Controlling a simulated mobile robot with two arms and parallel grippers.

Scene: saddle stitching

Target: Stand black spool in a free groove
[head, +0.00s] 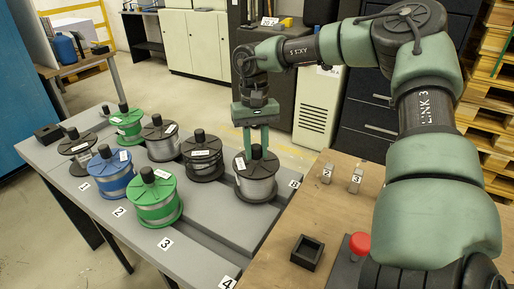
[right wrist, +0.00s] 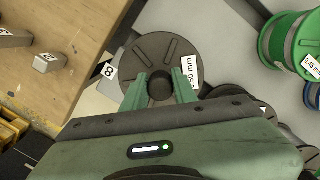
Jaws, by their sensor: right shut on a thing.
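A black spool (head: 257,188) wound with grey wire is upright at the right end of the grey rack table (head: 217,226), beside the label 8. My right gripper (head: 256,152) points down over it, its fingers shut on the black knob at the top. In the right wrist view, the fingers (right wrist: 160,88) flank the knob and the spool's slotted black flange (right wrist: 178,50) carries a white label. I cannot tell whether its base rests fully in a groove. A bare groove strip shows in front of it, towards label 4. My left gripper is out of view.
Other black spools (head: 202,160), green spools (head: 155,203) and a blue spool (head: 112,175) stand close by on the left. A wooden table (head: 310,222) on the right holds numbered metal blocks (head: 355,182), a black square holder (head: 307,252) and a red button (head: 359,243).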

